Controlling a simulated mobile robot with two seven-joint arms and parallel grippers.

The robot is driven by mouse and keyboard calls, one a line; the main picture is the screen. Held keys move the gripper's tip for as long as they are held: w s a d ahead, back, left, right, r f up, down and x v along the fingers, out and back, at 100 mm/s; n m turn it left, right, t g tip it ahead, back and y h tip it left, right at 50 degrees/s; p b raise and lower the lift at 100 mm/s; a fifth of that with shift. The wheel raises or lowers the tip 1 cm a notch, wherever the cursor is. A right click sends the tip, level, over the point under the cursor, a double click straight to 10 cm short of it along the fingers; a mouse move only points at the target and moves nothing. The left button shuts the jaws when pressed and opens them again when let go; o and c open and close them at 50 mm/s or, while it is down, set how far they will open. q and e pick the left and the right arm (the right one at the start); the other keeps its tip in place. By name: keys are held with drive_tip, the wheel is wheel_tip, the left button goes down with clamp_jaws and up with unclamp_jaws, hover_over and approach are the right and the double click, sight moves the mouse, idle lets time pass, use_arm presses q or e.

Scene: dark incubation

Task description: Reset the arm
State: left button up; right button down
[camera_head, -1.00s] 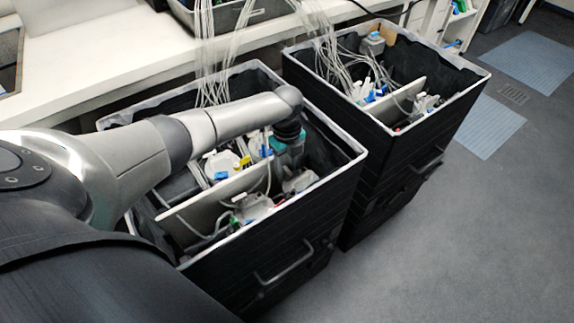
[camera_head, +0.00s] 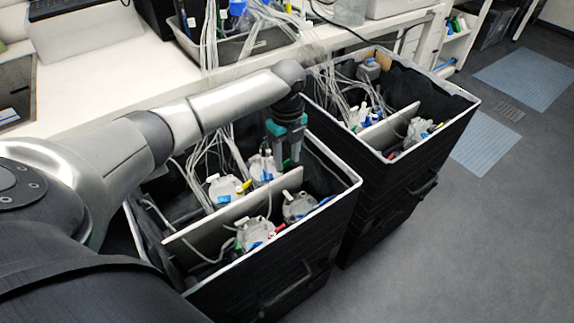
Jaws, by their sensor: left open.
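My left arm comes in from the left and reaches across the near black bin (camera_head: 322,228). Its gripper (camera_head: 287,158) points down at the bin's far right part, with teal on its body and dark fingers. The fingers are apart and I see nothing between them. Below and beside it, the bin holds several grey-white devices (camera_head: 257,232) with tubes and blue, yellow and red parts, split by a pale divider (camera_head: 215,222). I cannot tell how far the fingertips are above the contents. My right gripper is not in view.
A second black bin (camera_head: 428,150) with devices and tubing stands behind to the right. A white bench (camera_head: 95,95) runs along the back, with a grey tray (camera_head: 235,48) on it. Bundled clear tubes hang from the bench into both bins.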

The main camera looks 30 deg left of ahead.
use_arm(q)
drive_tip(key=shift+r, duration=0.55)
